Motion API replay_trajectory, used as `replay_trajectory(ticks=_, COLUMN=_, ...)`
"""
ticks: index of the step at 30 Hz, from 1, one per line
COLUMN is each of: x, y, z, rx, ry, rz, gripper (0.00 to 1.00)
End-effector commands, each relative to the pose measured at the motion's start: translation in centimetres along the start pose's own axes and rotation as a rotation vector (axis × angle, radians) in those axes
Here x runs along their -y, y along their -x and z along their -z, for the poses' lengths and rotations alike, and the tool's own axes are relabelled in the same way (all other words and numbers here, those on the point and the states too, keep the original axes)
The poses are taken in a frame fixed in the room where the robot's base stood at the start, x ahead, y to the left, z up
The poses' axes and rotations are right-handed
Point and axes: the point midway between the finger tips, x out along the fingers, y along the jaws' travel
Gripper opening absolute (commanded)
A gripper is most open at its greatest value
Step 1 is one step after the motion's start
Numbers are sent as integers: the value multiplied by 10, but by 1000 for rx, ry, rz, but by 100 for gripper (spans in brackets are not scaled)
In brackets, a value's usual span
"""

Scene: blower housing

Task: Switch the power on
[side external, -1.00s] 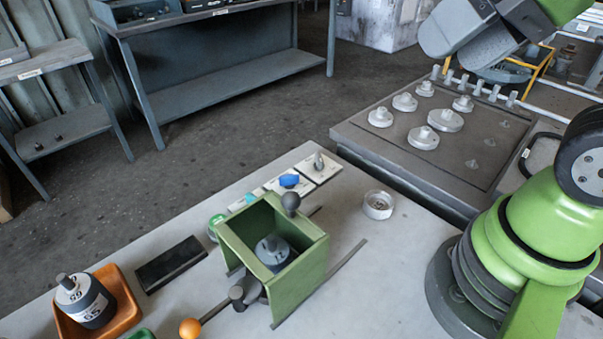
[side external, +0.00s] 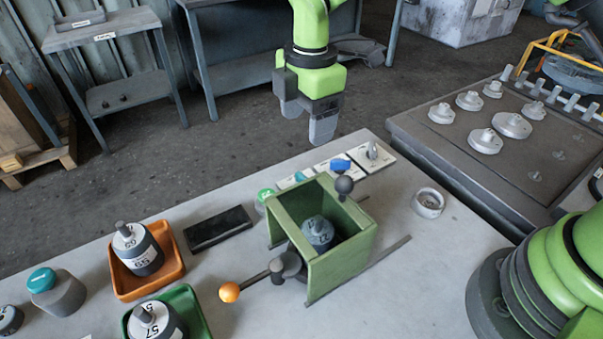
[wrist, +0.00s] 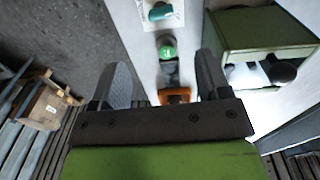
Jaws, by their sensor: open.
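Along the far edge of the bench, in the side view, are a round green button (side external: 265,196), a teal knob (side external: 299,177), a blue knob (side external: 340,165) and a grey lever switch (side external: 372,151) on white plates. I cannot read which one is the power. My gripper (side external: 307,124) points down, open and empty, above and behind this row. In the wrist view the green button (wrist: 168,52) shows between the fingers of my gripper (wrist: 165,66), and the teal knob (wrist: 159,11) lies beyond it, apart from the fingers.
A green box housing (side external: 343,255) with an orange-tipped handle (side external: 229,291) stands in front of the switches, a grey part inside. A black slab (side external: 217,229), an orange tray (side external: 178,275) and a green tray (side external: 205,325) with weights lie left. A metal ring (side external: 428,203) lies right.

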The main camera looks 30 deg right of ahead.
Motion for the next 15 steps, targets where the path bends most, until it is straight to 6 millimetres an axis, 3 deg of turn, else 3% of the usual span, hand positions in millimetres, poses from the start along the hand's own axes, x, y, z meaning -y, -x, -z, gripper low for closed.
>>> replay_trajectory(ticks=1, x=-1, y=-12, z=4, rx=9, ry=45, rz=15, gripper=70)
replay_trajectory(ticks=5, x=-2, y=-26, z=7, rx=19, ry=112, rz=31, gripper=70)
replay_trajectory(ticks=11, x=-1, y=-48, z=7, rx=21, ry=123, rz=36, gripper=70)
replay_trajectory(ticks=15, x=0, y=-76, z=6, rx=21, ry=121, rz=36, gripper=70)
